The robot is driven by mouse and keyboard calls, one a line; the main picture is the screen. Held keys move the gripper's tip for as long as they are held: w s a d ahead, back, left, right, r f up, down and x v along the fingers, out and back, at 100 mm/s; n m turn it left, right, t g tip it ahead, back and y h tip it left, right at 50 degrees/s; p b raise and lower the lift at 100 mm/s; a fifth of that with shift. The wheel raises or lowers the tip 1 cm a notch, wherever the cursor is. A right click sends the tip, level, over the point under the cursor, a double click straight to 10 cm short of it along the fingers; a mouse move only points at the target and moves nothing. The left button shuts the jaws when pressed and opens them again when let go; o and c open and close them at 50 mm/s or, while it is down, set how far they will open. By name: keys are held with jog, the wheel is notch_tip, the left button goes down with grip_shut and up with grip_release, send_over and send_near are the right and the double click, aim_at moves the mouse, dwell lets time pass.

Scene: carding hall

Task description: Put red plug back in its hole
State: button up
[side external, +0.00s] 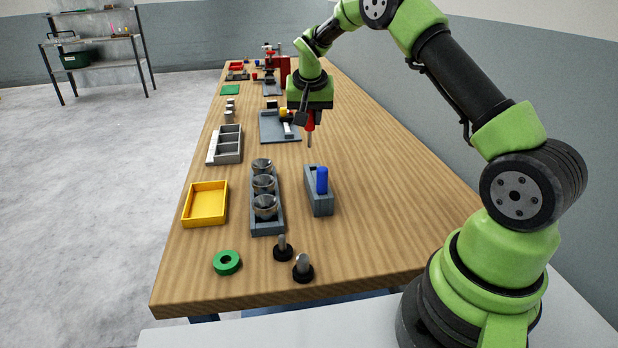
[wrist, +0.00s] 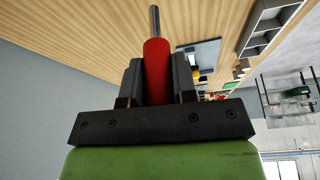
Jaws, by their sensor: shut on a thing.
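My gripper (side external: 308,117) is shut on the red plug (side external: 310,124), which has a red body and a thin grey metal pin pointing down. In the wrist view the red plug (wrist: 157,70) stands between the two black fingers of the gripper (wrist: 157,82), its pin clear of the jaws. It is held above the table, beyond the grey-blue block (side external: 320,205) and apart from it. A blue plug (side external: 321,180) stands upright in that block. Any hole in the block is too small to make out.
A grey-blue rack (side external: 267,228) with metal cups stands left of the block. A grey plate (side external: 270,137) lies behind. The table's right side is clear.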

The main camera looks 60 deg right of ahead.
aim_at(314, 130)
jog(key=f, duration=0.3)
jog(key=d+f, duration=0.1)
jog(key=f, duration=0.1)
jog(key=shift+s+f, duration=0.15)
jog(key=shift+s, duration=0.2)
jog(key=shift+f, duration=2.2)
jog(key=shift+f, duration=0.3)
jog(key=o, duration=0.9)
